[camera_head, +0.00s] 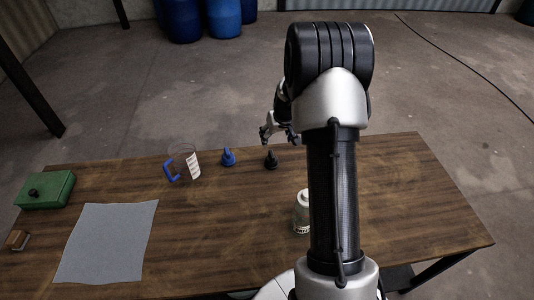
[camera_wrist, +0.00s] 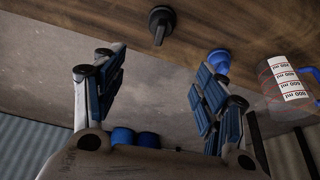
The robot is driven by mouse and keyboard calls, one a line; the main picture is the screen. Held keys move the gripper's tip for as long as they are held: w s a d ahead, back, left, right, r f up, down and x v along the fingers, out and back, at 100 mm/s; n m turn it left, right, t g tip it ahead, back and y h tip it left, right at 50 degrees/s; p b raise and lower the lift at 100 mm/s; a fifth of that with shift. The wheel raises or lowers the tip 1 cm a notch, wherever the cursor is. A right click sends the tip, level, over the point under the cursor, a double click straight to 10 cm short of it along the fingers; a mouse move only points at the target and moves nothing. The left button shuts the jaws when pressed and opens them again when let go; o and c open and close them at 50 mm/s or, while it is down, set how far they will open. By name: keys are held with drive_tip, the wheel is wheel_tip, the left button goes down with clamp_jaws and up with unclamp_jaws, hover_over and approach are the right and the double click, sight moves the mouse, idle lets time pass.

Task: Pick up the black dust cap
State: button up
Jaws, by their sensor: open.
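The black dust cap (camera_head: 271,161) stands on the wooden table near its far edge, below my gripper in the head view. In the wrist view the black dust cap (camera_wrist: 161,20) is at the top centre, apart from the fingers. My gripper (camera_head: 279,136) shows just beyond the cap in the head view, partly hidden by my arm. In the wrist view my gripper (camera_wrist: 160,68) is open, with its blue-padded fingers spread wide and nothing between them.
A blue cap (camera_head: 228,157) stands left of the black one, with a measuring jug (camera_head: 184,161) with a blue handle further left. A white container (camera_head: 302,212) is beside my arm. A grey cloth (camera_head: 107,242), green box (camera_head: 46,190) and small brown block (camera_head: 17,239) lie at left.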

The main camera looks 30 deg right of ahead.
sight(272, 155)
drive_tip(key=b+x, duration=0.1)
drive_tip(key=x, duration=0.5)
drive_tip(key=b+x, duration=0.2)
drive_tip(key=x, duration=0.5)
drive_tip(key=shift+s+d, duration=0.2)
drive_tip(key=shift+d, duration=0.05)
drive_tip(key=x, duration=0.2)
drive_tip(key=b+x, duration=0.1)
drive_tip(key=x, duration=0.2)
drive_tip(key=shift+s+a+f+b, duration=0.3)
drive_tip(key=shift+f+b, duration=0.1)
drive_tip(key=shift+f, duration=0.1)
drive_tip(key=shift+r, duration=0.15)
drive_tip(key=c, duration=1)
